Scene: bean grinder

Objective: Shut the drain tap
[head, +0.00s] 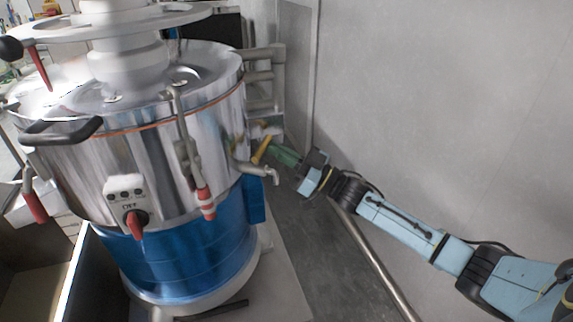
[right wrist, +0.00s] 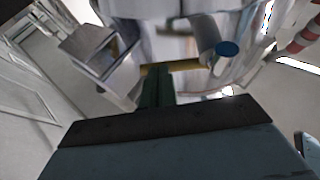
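The drain tap (head: 258,170) is a metal spout low on the right side of the big steel drum, with its outlet bent downward. Its yellow handle (head: 262,150) stands up at a slant above the spout. In the right wrist view the yellow handle (right wrist: 188,66) runs across just beyond my fingertips. My right gripper (head: 281,153) has green fingers that reach in from the right to beside the handle. The fingers (right wrist: 155,88) lie together, with no gap visible. Whether they touch the handle cannot be told. My left gripper is not in view.
The steel drum (head: 190,100) with a blue lower band (head: 190,255) fills the left. A control box with a red knob (head: 135,222) and a red-handled latch (head: 205,200) are on its front. A grey wall (head: 450,90) bounds the right, with a pipe (head: 375,262) along its foot.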

